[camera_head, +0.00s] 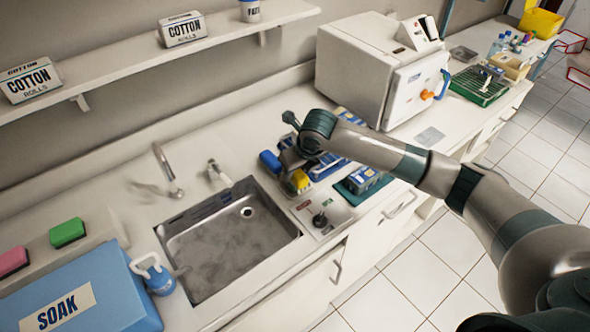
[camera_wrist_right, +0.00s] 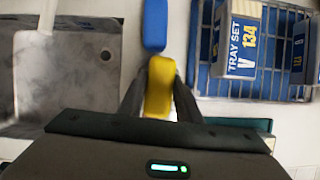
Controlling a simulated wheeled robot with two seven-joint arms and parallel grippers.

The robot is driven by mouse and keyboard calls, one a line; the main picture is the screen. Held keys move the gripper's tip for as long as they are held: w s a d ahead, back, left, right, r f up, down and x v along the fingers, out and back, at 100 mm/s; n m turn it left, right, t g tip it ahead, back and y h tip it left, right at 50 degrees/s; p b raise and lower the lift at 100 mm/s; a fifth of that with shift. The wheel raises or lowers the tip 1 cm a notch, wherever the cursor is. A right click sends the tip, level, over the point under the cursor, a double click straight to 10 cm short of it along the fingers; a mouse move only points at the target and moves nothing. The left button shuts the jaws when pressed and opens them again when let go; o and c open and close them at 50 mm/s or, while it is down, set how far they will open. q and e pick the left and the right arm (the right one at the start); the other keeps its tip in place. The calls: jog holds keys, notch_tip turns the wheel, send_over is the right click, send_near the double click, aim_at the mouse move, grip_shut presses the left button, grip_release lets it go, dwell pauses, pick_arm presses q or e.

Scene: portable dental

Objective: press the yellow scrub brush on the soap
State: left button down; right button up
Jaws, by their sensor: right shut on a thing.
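The yellow scrub brush (camera_head: 300,181) is between the fingers of my right gripper (camera_head: 294,184), just right of the sink. In the right wrist view the yellow brush (camera_wrist_right: 159,88) sits between the dark fingertips (camera_wrist_right: 160,92), which are shut on it. A rounded blue thing (camera_head: 270,162) lies close by and also shows just beyond the brush in the wrist view (camera_wrist_right: 155,26). I cannot tell which thing is the soap; a green block (camera_head: 67,233) and a pink block (camera_head: 12,261) lie at the far left. My left gripper is not in view.
The steel sink (camera_head: 228,240) opens left of the gripper, with a tap (camera_head: 168,170) behind it. A blue rack with a tray set (camera_wrist_right: 240,45) stands to the right. A white steriliser (camera_head: 365,65) is behind. A blue SOAK box (camera_head: 85,292) fills the front left.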

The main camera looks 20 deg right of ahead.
aim_at(297, 176)
jog(key=shift+r+p, duration=3.1)
jog(key=shift+r, duration=0.4)
jog(key=shift+f, duration=0.1)
jog(key=m, duration=0.1)
jog(key=s+m+h+b, duration=0.1)
jog(key=m+b, duration=0.1)
jog(key=shift+s+a+f+m, duration=0.2)
jog(key=shift+s+a+m, duration=0.05)
jog(key=shift+a+m, duration=0.15)
jog(key=s+m+h, duration=0.1)
jog(key=m, duration=0.1)
jog(key=s+m+h+b, duration=0.1)
jog(key=m, duration=0.1)
jog(key=m+b, duration=0.1)
jog(key=shift+s+a+f+m+h, duration=0.25)
jog(key=shift+s+a+m+h, duration=0.1)
jog(key=shift+s+m+h, duration=0.05)
jog(key=s+d+m+g+y+b, duration=0.1)
jog(key=s+m+g+b, duration=0.3)
jog(key=s+m, duration=0.4)
jog(key=s+d+m+g+y+b, duration=0.1)
jog(key=s+m+g+b, duration=0.3)
jog(key=m, duration=1.7)
jog(key=s+b, duration=0.3)
jog(key=s, duration=0.1)
jog(key=shift+d+r+m+g+y, duration=0.3)
jog(key=shift+d+g, duration=0.05)
jog(key=shift+g, duration=0.05)
